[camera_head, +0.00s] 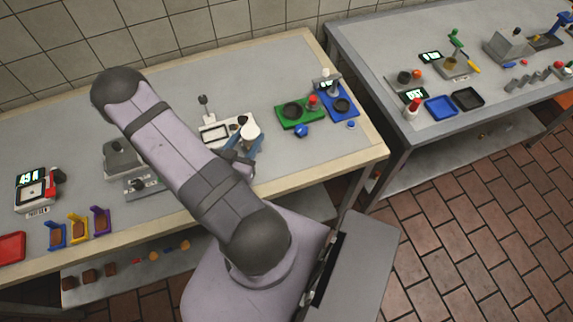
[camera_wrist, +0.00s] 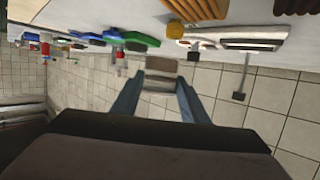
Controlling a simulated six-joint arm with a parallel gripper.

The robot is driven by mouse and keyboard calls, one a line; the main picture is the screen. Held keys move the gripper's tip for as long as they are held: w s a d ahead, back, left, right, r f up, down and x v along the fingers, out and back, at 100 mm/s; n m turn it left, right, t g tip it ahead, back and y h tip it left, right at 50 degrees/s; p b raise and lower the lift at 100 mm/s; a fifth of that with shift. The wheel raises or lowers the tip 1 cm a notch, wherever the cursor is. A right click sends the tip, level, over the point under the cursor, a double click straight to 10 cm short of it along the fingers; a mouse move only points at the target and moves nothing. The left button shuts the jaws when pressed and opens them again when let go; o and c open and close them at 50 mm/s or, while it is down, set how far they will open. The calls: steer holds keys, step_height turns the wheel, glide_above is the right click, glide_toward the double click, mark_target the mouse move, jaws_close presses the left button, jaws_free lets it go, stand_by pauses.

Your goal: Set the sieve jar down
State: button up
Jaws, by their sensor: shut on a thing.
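The sieve jar, which shows a pale round top (camera_head: 251,131) in the head view, is at the end of my arm, over the middle of the near counter. My gripper (camera_wrist: 158,92) is shut on the jar. My arm and the fingers hide the jar's lower part in the head view, and I cannot tell whether it touches the counter.
A white device with a dark-framed plate (camera_head: 215,132) stands just left of the jar. A green board (camera_head: 286,121) and a blue tray (camera_head: 351,115) with small items lie to the right. A blue knob-like piece (camera_head: 301,130) is near the green board. The counter's front edge is close.

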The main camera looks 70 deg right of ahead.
steer(key=s+r+m+g+y, duration=0.1)
steer(key=s+r+m+g, duration=0.15)
steer(key=s+g, duration=0.2)
steer(key=s+r+m+g, duration=0.2)
steer(key=s+m+g, duration=0.1)
steer(key=s, duration=0.3)
steer(key=shift+s+a+f+b, duration=0.15)
steer(key=shift+f+b, duration=0.6)
steer(key=shift+f, duration=0.65)
steer(key=shift+a+f+b, duration=0.15)
steer(key=shift+f+b, duration=0.6)
steer(key=shift+f, duration=1.1)
steer(key=shift+f, duration=0.1)
steer(key=shift+f+t+p, duration=0.25)
steer(key=shift+f+p, duration=0.15)
steer(key=shift+f, duration=1.4)
steer(key=shift+f, duration=0.1)
steer(key=o, duration=1.1)
